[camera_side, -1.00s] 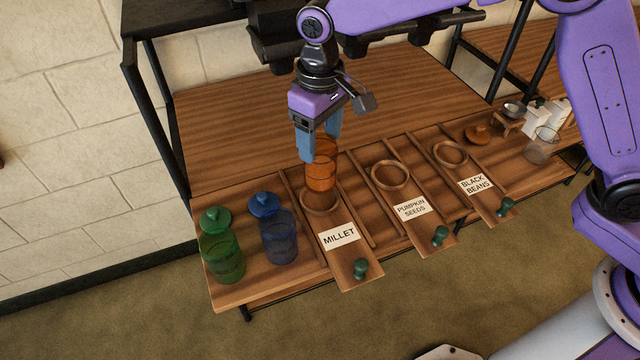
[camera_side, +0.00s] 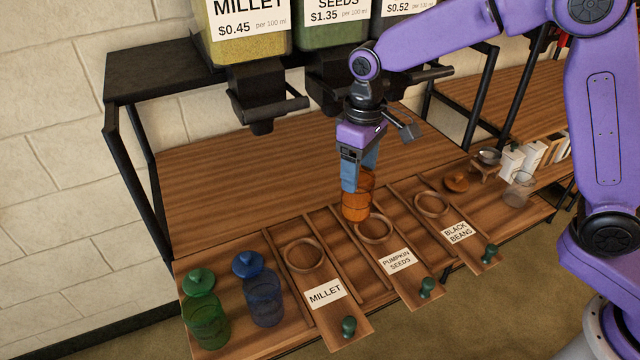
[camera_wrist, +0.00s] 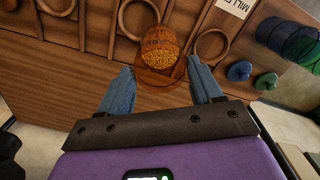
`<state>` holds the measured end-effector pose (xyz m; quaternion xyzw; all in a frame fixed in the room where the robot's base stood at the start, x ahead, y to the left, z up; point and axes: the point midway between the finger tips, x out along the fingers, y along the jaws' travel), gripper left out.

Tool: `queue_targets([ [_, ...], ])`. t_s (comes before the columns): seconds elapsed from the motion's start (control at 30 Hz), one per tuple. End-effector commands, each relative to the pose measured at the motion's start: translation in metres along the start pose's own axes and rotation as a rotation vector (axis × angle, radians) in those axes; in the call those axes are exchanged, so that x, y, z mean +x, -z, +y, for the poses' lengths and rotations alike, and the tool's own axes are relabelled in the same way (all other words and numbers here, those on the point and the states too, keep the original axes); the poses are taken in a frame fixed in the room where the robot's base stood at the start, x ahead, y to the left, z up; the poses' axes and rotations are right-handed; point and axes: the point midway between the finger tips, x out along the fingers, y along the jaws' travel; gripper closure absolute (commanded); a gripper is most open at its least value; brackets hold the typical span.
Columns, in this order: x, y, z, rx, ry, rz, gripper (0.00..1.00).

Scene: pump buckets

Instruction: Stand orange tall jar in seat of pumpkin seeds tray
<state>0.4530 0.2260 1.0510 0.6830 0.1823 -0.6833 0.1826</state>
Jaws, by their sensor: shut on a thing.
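The orange tall jar (camera_side: 357,207) is see-through and upright in the side view. My gripper (camera_side: 358,184) is shut on its upper part from above. The jar overlaps the back left edge of the ring seat (camera_side: 374,240) of the pumpkin seeds tray (camera_side: 405,281). I cannot tell how high its base is above the wood. In the wrist view the jar (camera_wrist: 158,62) is between my fingertips (camera_wrist: 160,78), with yellow-orange grains visible in it. It hides part of a ring behind it (camera_wrist: 128,18).
The millet tray (camera_side: 333,318) is left and the black beans tray (camera_side: 473,250) right, both with empty rings. Blue (camera_side: 263,300) and green (camera_side: 207,322) jars stand at far left. An orange lid (camera_side: 457,184) lies behind. Dark dispensers (camera_side: 262,100) hang above.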

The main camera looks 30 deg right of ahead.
Motion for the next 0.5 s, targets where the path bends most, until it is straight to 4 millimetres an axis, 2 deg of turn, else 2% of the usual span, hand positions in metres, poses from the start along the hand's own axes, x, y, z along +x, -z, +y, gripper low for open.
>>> queue_targets([
  [0.03, -0.001, -0.008, 0.012, 0.005, 0.0, 0.001, 0.67],
  [0.2, 0.001, -0.026, 0.033, 0.002, 0.0, 0.002, 0.67],
  [0.5, 0.014, -0.03, 0.037, -0.001, 0.0, 0.0, 0.67],
])
